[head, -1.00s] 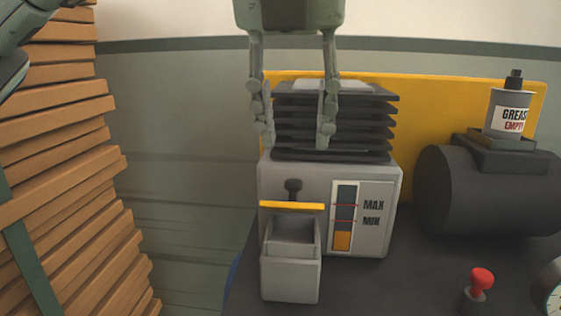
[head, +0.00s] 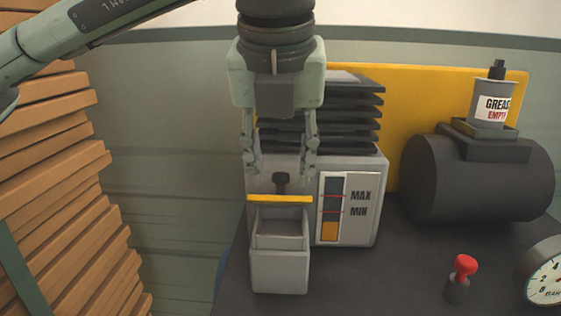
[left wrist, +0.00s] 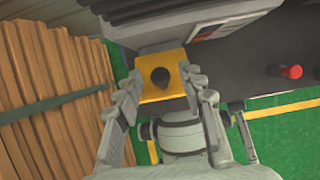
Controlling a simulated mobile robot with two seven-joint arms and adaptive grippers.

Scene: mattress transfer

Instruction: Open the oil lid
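The oil lid (head: 280,199) is a yellow plate, seen nearly edge-on above a grey box-shaped spout (head: 280,272) on the front of the grey oil unit. A dark knob (head: 283,181) stands up from the lid. In the left wrist view the lid (left wrist: 158,93) lies below the fingers with its knob (left wrist: 160,77) in the middle. My left gripper (head: 281,172) points down, open, with one finger to each side of the knob and nothing between the fingers but a gap around it. I cannot tell whether the fingers touch the lid. My right gripper is not in view.
Stacked wooden planks (head: 60,200) stand at the left. A dark cylinder tank (head: 475,180) with a grease can (head: 491,104) is at the right. A red-topped knob (head: 464,266) and a gauge (head: 545,275) are at the lower right. Black fins (head: 345,108) rise behind the gripper.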

